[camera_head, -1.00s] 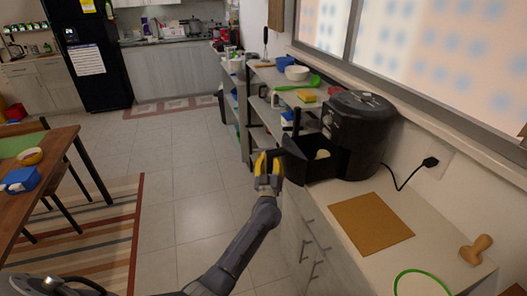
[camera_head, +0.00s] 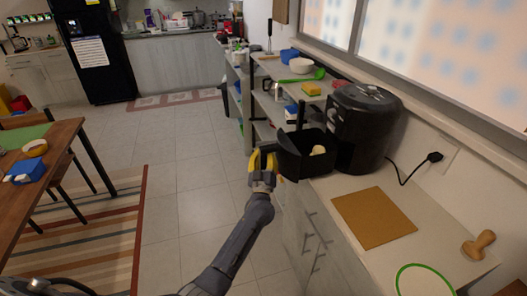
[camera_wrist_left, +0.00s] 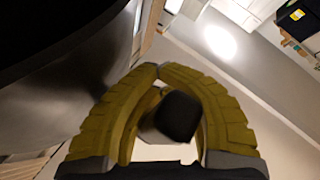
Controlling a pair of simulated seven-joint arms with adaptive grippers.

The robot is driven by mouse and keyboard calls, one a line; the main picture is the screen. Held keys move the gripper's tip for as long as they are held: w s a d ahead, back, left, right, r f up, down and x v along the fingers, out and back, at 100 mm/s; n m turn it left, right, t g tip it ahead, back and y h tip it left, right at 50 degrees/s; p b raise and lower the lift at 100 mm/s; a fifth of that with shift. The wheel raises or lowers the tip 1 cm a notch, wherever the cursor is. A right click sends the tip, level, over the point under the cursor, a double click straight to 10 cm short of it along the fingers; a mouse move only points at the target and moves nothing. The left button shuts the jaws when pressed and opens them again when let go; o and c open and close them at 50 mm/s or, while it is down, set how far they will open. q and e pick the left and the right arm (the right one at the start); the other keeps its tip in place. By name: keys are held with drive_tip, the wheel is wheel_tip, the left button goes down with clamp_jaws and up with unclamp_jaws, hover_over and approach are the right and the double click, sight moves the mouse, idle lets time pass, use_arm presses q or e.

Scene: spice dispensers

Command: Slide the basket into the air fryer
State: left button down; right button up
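The black air fryer (camera_head: 365,128) stands on the counter by the window wall. Its black basket (camera_head: 303,165) is out at the fryer's left side, open at the top, with a pale piece of food (camera_head: 318,150) inside. Whether the basket still touches the fryer is hard to tell. My left gripper (camera_head: 262,158) is at the basket's outer side, at its handle. In the left wrist view the yellow fingers (camera_wrist_left: 160,72) curve together with their tips meeting around a dark, rounded handle (camera_wrist_left: 178,117). The large dark surface at upper left there may be the basket. My right gripper is out of view.
A brown board (camera_head: 374,218), a wooden stamp-like tool (camera_head: 478,245) and a green ring (camera_head: 424,268) lie on the near counter. A shelf with a sponge (camera_head: 311,89) and a white bowl (camera_head: 301,65) stands beyond. A power cord runs to the wall.

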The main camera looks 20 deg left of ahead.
sight(275, 148)
use_arm(q)
drive_tip(key=shift+w+d+r, duration=0.1)
drive_tip(key=shift+w+d, duration=0.55)
drive_tip(key=shift+d, duration=0.2)
drive_tip(key=shift+w+d+r, duration=0.1)
drive_tip(key=shift+w+d, duration=0.5)
drive_tip(key=shift+d, duration=0.2)
